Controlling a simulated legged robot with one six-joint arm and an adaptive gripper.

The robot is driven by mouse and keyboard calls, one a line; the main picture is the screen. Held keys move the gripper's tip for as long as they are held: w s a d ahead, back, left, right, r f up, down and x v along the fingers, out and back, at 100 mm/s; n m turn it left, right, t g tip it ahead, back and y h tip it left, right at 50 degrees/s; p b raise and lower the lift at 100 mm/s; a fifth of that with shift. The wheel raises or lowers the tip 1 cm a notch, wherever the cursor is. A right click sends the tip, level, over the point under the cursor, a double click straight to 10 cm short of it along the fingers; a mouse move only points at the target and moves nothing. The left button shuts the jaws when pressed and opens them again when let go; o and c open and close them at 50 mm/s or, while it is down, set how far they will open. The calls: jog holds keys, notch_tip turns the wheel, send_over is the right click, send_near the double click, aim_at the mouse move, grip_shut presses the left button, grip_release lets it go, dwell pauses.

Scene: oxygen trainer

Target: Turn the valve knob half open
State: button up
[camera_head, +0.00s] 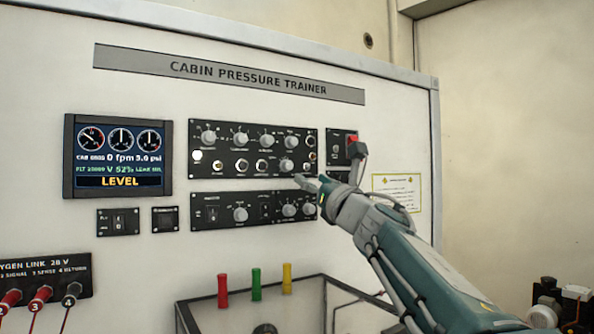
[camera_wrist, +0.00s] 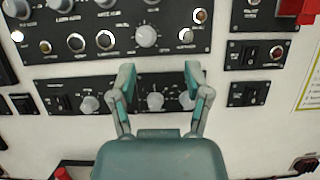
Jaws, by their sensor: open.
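Several grey round knobs sit on two dark panels. I cannot read the labels well enough to tell which is the valve knob. In the wrist view, one knob (camera_wrist: 146,36) on the upper panel (camera_wrist: 120,62) is just beyond my fingertips. Two knobs on the lower panel, a middle one (camera_wrist: 155,102) and a right one (camera_wrist: 187,99), show between and beside my fingers. My gripper (camera_wrist: 158,70) is open with nothing between its fingers. In the head view it (camera_head: 313,183) is near the right end of the panels. Contact cannot be judged.
A display screen (camera_head: 119,156) at left reads LEVEL and appears to show V 52%. A red guarded switch (camera_head: 353,146) is right of the panels. Red, green and yellow posts (camera_head: 256,284) stand below. Cable plugs (camera_head: 40,298) are at lower left.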

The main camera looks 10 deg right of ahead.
aim_at(289, 169)
jog(key=w+a, duration=0.1)
jog(key=w+a+r, duration=0.1)
jog(key=a, duration=0.1)
jog(key=w+a, duration=0.1)
jog(key=w, duration=0.1)
jog(key=shift+a+r, duration=0.2)
jog(key=shift+r, duration=0.15)
jog(key=shift+w+r, duration=0.15)
jog(key=shift+w, duration=0.1)
jog(key=shift+w+d, duration=0.2)
jog(key=shift+d, duration=0.1)
jog(key=shift+d+r, duration=0.1)
jog(key=shift+d, duration=0.5)
jog(key=shift+a, duration=0.5)
grip_shut()
